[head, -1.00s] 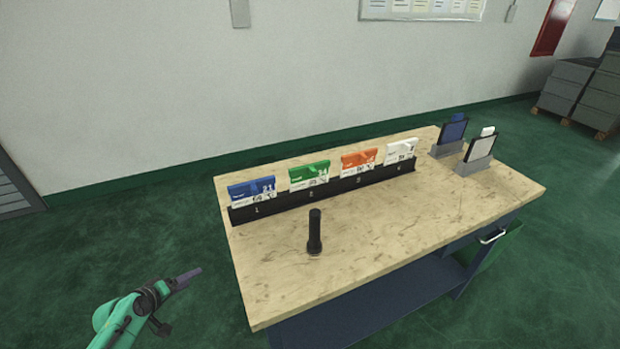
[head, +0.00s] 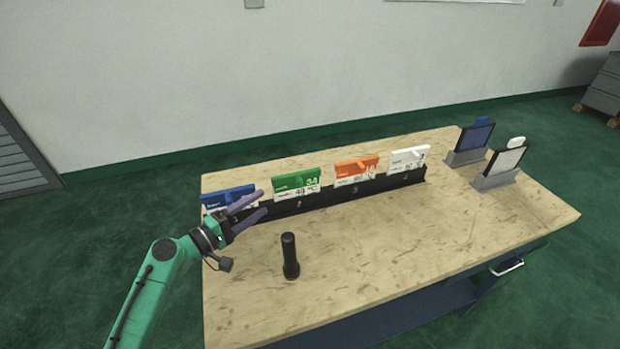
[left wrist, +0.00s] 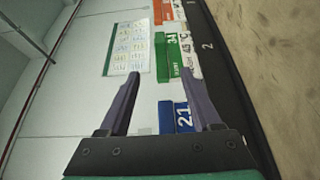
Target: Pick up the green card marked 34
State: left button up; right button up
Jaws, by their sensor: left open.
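The green card marked 34 (head: 297,184) stands upright in the second slot of a black rack (head: 330,197) on the table. It also shows in the left wrist view (left wrist: 164,57), beyond the fingertips. My left gripper (head: 260,205) is open and empty. In the head view it is in front of the rack's left end, to the left of the green card, and it partly covers the blue card. In the left wrist view the blue card marked 21 (left wrist: 182,117) shows between the two fingers. My right gripper is not in view.
The blue card (head: 226,196), an orange card (head: 356,170) and a white card (head: 409,159) stand in the same rack. Two framed holders (head: 474,140) (head: 505,162) are at the table's right. The front right tabletop is clear.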

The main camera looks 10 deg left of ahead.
pick_arm(q)
jog(key=p, duration=0.2)
send_near(295, 181)
jog(key=r, duration=0.1)
jog(key=x, duration=0.2)
jog(key=p+x, duration=0.1)
jog(key=x, duration=0.2)
jog(key=p+x, duration=0.1)
jog(key=x, duration=0.2)
jog(key=shift+s+d+f, duration=0.15)
jog(key=shift+d+f, duration=0.05)
jog(key=shift+f, duration=0.05)
jog(key=shift+d+f, duration=0.1)
jog(key=shift+f, duration=0.05)
jog(key=shift+c, duration=0.6)
grip_shut()
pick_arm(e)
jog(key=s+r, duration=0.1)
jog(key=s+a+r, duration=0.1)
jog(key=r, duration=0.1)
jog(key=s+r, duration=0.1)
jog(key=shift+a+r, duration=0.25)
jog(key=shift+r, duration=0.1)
